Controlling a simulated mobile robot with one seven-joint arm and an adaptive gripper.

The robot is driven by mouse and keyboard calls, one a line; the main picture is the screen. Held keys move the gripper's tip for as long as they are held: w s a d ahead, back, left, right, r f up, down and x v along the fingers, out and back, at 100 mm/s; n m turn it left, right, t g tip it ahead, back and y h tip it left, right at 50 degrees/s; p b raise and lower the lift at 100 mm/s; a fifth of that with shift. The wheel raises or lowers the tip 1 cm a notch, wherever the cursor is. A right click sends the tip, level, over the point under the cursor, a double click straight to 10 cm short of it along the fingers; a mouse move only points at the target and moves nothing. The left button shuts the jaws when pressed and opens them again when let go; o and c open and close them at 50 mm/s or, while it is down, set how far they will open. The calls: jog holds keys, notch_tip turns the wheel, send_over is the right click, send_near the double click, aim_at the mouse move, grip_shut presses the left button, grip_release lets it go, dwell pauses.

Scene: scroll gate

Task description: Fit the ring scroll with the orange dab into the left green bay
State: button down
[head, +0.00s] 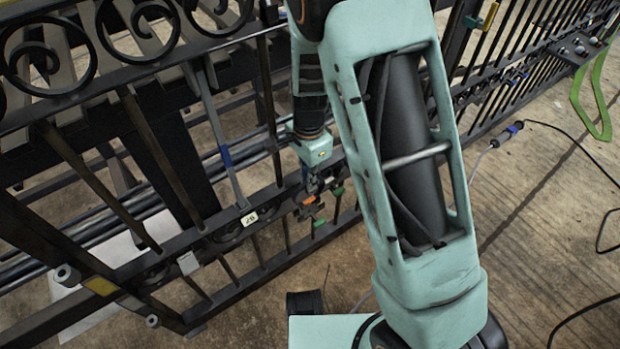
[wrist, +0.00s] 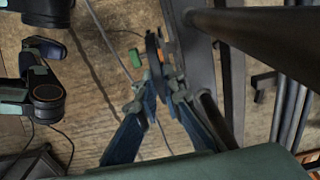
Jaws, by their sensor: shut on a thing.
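My gripper (head: 313,186) is low at the gate's lower rail in the head view, its jaws shut on a dark ring scroll. In the wrist view my gripper (wrist: 160,82) pinches the dark ring scroll (wrist: 152,50), which I see nearly edge-on. An orange dab (head: 309,200) shows just below the jaws in the head view. Two green marks, one lower (head: 319,223) and one to the right (head: 338,190), are close to the jaws. One green mark (wrist: 135,57) lies left of the ring in the wrist view. I cannot tell whether the ring touches the bay.
The dark iron gate (head: 170,150) has upright bars around my gripper. A white number tag (head: 250,218), a blue mark (head: 226,156) and a yellow mark (head: 101,287) are on it to the left. A cable with a blue connector (head: 507,133) lies on the floor at right.

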aim_at(309, 194)
jog(key=shift+f+b, duration=0.65)
jog(key=shift+f, duration=0.7)
jog(key=shift+f+b, duration=0.4)
jog(key=shift+f, duration=1.1)
dwell(2.0)
jog(key=c, duration=2)
grip_release()
jog(key=shift+r, duration=0.1)
notch_tip(309, 194, up, 7)
jog(key=shift+f, duration=0.2)
jog(key=shift+r, duration=0.4)
jog(key=shift+s, duration=0.15)
